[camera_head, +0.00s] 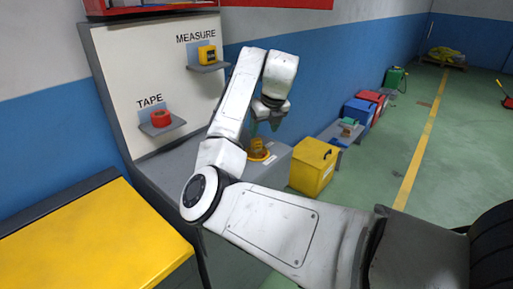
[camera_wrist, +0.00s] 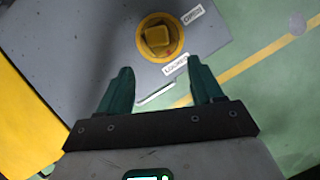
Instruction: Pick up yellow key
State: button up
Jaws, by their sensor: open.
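The yellow key (camera_wrist: 157,37) sits in a round yellow mount on a grey surface, at the top middle of the wrist view. White labels beside it read OPEN and LOCKED. In the head view the yellow key (camera_head: 257,146) is on the grey bench, partly hidden by my arm. My gripper (camera_wrist: 160,68) is open, with two dark green fingers apart and nothing between them. The key lies beyond the fingertips in the wrist view, apart from them. In the head view my gripper (camera_head: 265,126) points down above the key.
A panel (camera_head: 128,75) behind my arm holds a red tape (camera_head: 160,118) and a yellow measure (camera_head: 207,54) on small shelves. A yellow box (camera_head: 314,167) stands right of the bench. A yellow-topped table (camera_head: 95,240) is at front left. Green floor is open at right.

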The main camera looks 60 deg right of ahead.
aim_at(258, 143)
jog(key=x, duration=0.8)
jog(key=shift+w+d, duration=0.1)
jog(key=shift+w, duration=0.15)
jog(key=c, duration=1.1)
